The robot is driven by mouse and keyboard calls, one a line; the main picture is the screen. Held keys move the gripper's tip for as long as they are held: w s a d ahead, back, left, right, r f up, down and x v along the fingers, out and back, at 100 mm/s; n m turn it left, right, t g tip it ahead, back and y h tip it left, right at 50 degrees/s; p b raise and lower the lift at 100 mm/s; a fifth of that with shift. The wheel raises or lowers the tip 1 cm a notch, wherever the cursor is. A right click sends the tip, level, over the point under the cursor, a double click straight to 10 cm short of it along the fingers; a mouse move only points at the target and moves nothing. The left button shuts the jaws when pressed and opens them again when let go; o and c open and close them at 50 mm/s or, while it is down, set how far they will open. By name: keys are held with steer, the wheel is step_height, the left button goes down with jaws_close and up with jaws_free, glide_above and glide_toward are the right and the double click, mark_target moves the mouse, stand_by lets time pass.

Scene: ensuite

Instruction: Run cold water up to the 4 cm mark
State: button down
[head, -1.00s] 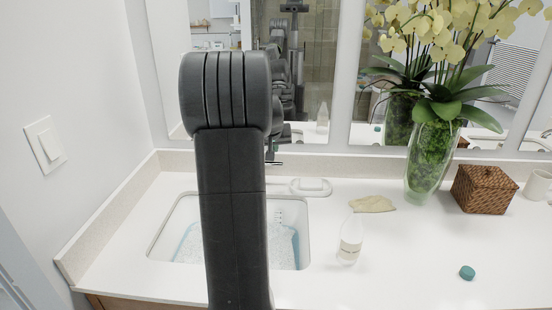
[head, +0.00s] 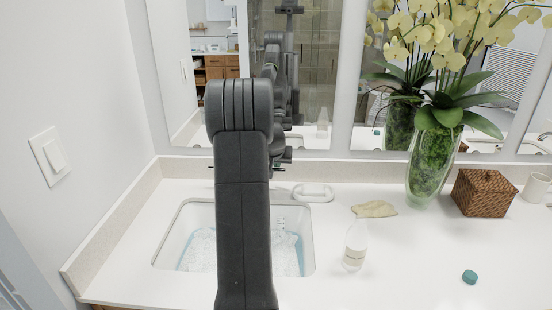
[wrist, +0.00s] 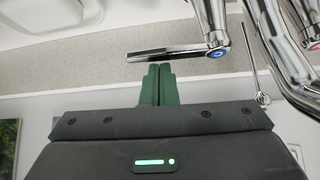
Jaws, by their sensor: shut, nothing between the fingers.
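The white sink basin (head: 170,240) is left of centre in the head view, with pale blue, rippled water (head: 201,252) in it. Small marks (head: 282,223) show on its back wall, too small to read. In the wrist view, a chrome tap lever (wrist: 180,53) with a blue dot marks the cold side. The chrome spout (wrist: 287,62) curves at the right. My gripper (wrist: 159,70) has its green fingers shut and empty, with the tips just below the lever; I cannot tell whether they touch it. My arm hides the tap and part of the basin in the head view.
A clear bottle (head: 355,247), teal cap (head: 469,277), beige cloth (head: 374,209) and white soap dish (head: 313,193) are on the counter. A glass vase of orchids (head: 430,165) and a wicker box (head: 484,192) stand at the back right. A mirror (head: 320,70) is behind.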

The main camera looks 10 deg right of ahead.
steer(key=shift+w+d+f, duration=0.1)
steer(key=shift+w+f, duration=0.15)
steer(key=shift+f, duration=0.05)
steer(key=shift+s+f+b, duration=0.1)
steer(key=shift+b, duration=0.3)
steer(key=shift+s+f+b, duration=0.1)
steer(key=shift+s+b, duration=0.1)
steer(key=shift+b, duration=0.25)
steer(key=shift+s+a+b, duration=0.2)
steer(key=shift+s+b, duration=0.2)
steer(key=shift+b, duration=0.45)
steer(key=shift+s+a+b, duration=0.1)
steer(key=shift+s+b, duration=0.2)
steer(key=shift+b, duration=0.05)
steer(key=shift+r, duration=0.2)
